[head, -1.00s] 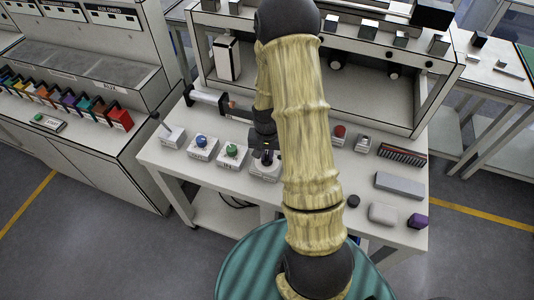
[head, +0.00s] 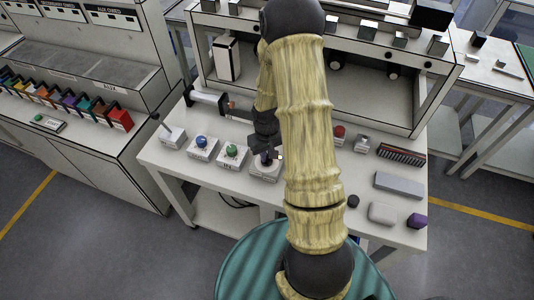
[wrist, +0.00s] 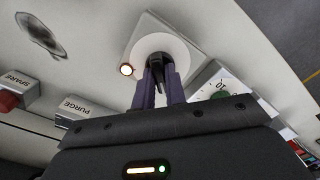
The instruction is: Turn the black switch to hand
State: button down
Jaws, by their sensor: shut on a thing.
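The black switch (wrist: 158,66) sits on a round white dial on a white box (wrist: 150,28) in the wrist view. My gripper (wrist: 160,88) is shut on the switch, with one finger on each side of it. A small lamp (wrist: 126,69) at the dial's edge is lit. The fingers hide much of the switch, and I cannot read any position marks. In the head view my gripper (head: 266,156) points down onto the switch box (head: 264,173) near the bench's front edge.
In the head view, boxes with a green button (head: 232,150) and a blue button (head: 201,141) stand left of the switch box. A red button (head: 339,131) is right of my arm. The wrist view shows boxes labelled SPARE (wrist: 17,83) and PURGE (wrist: 76,106).

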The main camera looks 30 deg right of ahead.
jog(key=shift+w+r, duration=0.1)
jog(key=c, duration=1.4)
grip_release()
jog(key=shift+c, duration=0.2)
notch_tip(320, 180, up, 17)
jog(key=shift+r+b, duration=0.15)
jog(key=shift+b, duration=0.2)
jog(key=s+a+r+t, duration=0.1)
jog(key=s+a+t, duration=0.1)
jog(key=s+a, duration=0.7)
jog(key=shift+s+a+t, duration=0.15)
jog(key=shift+s+t, duration=0.15)
jog(key=shift+s, duration=0.6)
